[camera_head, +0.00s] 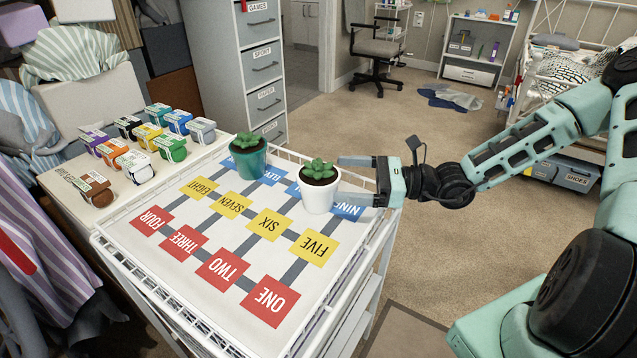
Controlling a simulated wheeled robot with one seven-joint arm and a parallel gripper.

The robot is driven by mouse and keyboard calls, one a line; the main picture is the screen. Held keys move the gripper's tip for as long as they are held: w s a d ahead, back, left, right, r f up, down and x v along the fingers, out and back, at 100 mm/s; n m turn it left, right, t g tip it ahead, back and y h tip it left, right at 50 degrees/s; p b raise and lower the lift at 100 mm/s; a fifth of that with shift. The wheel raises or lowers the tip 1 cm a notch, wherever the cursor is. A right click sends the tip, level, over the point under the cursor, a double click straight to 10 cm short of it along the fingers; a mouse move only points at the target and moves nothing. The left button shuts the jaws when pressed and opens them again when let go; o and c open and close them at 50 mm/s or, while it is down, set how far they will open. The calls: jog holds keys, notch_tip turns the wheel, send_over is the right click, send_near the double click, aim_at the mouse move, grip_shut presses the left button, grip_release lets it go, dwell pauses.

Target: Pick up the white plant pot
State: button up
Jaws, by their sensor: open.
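The white plant pot (319,195) holds a green succulent in dark soil and stands upright on the printed white top of a rack (140,236). It is near the right edge, beside the blue "NINE" square. My gripper (341,179) reaches in from the right with its fingers apart. The fingertips are at the right side of the pot, one towards the back and one towards the front. I cannot tell whether either finger touches it. The pot stands on the rack top and is not lifted.
A green plant pot (249,163) with a similar succulent stands to the left of the white one. Several small coloured boxes (150,137) sit on a surface at the left. A grey filing cabinet (240,70) stands behind. Carpet (430,130) is open to the right, with an office chair (378,45) beyond.

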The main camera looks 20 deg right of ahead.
aim_at(317, 176)
jog(key=shift+s+b+x, duration=0.15)
jog(key=shift+b+x, duration=0.1)
jog(key=shift+x, duration=1.4)
jog(key=shift+s+b+x, duration=0.1)
jog(key=shift+b+x, duration=0.15)
jog(key=shift+x, duration=1.45)
jog(key=shift+a+r, duration=0.15)
jog(key=shift+r, duration=0.05)
jog(key=c, duration=1.2)
